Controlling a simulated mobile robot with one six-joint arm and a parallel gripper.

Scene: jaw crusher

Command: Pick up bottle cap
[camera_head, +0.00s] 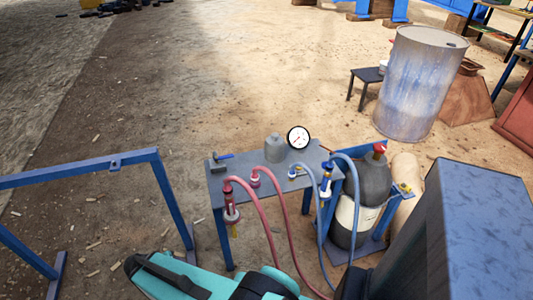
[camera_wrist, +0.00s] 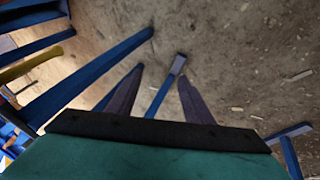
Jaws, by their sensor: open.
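A small grey cap-shaped piece (camera_head: 275,148), which looks like the bottle cap, stands upright on a grey-topped work table (camera_head: 238,179) with blue legs, left of a round white gauge (camera_head: 299,137). My gripper (camera_wrist: 160,73) shows in the wrist view with its two dark fingers apart and nothing between them. Behind the fingers are brown ground and blue frame bars. The cap is not visible in the wrist view. My teal arm is at the bottom of the head view, in front of the table.
Red hoses (camera_head: 262,208) and blue hoses (camera_head: 310,205) hang over the table's front. A gas cylinder (camera_head: 371,185) in a blue stand is to the right. A blue railing (camera_head: 90,174) is left. A rusty drum (camera_head: 420,85) stands behind right. Ground behind the table is mostly clear.

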